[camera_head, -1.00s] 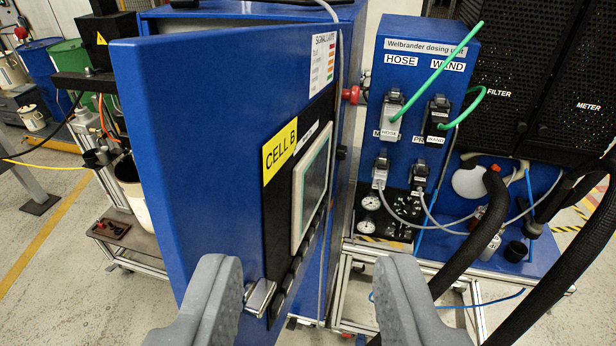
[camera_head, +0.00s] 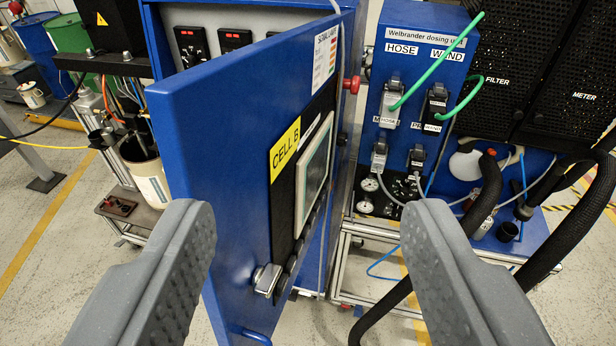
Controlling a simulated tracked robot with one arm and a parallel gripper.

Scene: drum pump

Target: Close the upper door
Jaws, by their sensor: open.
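The upper door (camera_head: 215,170) is blue and stands swung open from a blue cabinet (camera_head: 270,17). Its front carries a yellow "CELL B" label (camera_head: 285,150), a screen (camera_head: 313,172) and a metal latch handle (camera_head: 267,279) near its lower free edge. The cabinet's inside panel with dark switches shows above and behind the door. My gripper (camera_head: 309,225) is open and empty in the foreground. Its left finger overlaps the lower part of the door in the picture; I cannot tell whether it touches. The right finger is right of the door.
A blue dosing unit (camera_head: 420,70) with green hoses stands right of the cabinet. Thick black hoses (camera_head: 487,195) hang at the right. A small trolley with a pail (camera_head: 150,180) is at the left. A red knob (camera_head: 352,84) sits by the cabinet edge. Open floor shows at lower left.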

